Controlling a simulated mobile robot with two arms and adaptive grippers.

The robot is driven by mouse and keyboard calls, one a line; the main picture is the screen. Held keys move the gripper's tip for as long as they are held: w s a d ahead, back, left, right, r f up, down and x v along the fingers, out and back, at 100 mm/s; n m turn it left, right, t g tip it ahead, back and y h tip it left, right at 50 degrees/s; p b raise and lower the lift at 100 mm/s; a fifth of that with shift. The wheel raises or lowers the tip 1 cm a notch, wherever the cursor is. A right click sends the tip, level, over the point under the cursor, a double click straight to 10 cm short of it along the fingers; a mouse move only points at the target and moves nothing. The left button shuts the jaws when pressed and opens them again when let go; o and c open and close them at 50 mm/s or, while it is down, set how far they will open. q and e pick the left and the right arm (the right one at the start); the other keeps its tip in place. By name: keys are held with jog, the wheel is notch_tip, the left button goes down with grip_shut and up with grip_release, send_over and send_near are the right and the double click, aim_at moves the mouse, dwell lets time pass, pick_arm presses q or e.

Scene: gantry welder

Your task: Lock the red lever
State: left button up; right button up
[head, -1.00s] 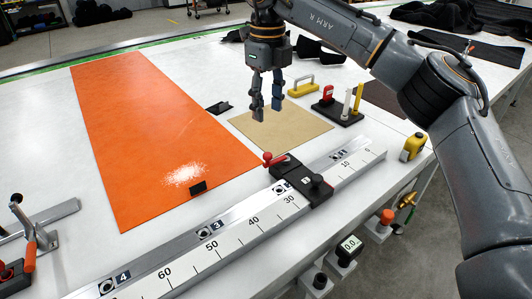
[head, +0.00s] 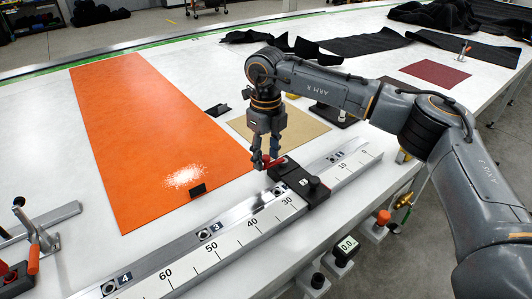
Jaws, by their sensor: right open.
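The red lever (head: 279,162) sits on the left end of the black slide block (head: 304,184), which rides on the ruler rail (head: 228,224). My right gripper (head: 265,160) points down right at the lever, with its fingertips around or just beside the lever's knob end. Its fingers are open, and they partly hide the lever. I cannot tell whether they touch it. My left gripper is not in view.
An orange sheet (head: 145,140) lies left of the rail, with a small black tab on it. A tan sheet (head: 310,128) lies behind my right gripper. A toggle clamp (head: 38,237) stands at the lower left. Black fabric (head: 360,45) lies at the back.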

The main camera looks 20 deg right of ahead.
grip_shut()
jog(key=shift+w, duration=0.1)
jog(key=w+d+m, duration=0.1)
jog(key=w+m, duration=0.5)
jog(key=m, duration=0.7)
jog(key=shift+d+m, duration=0.4)
dwell(0.4)
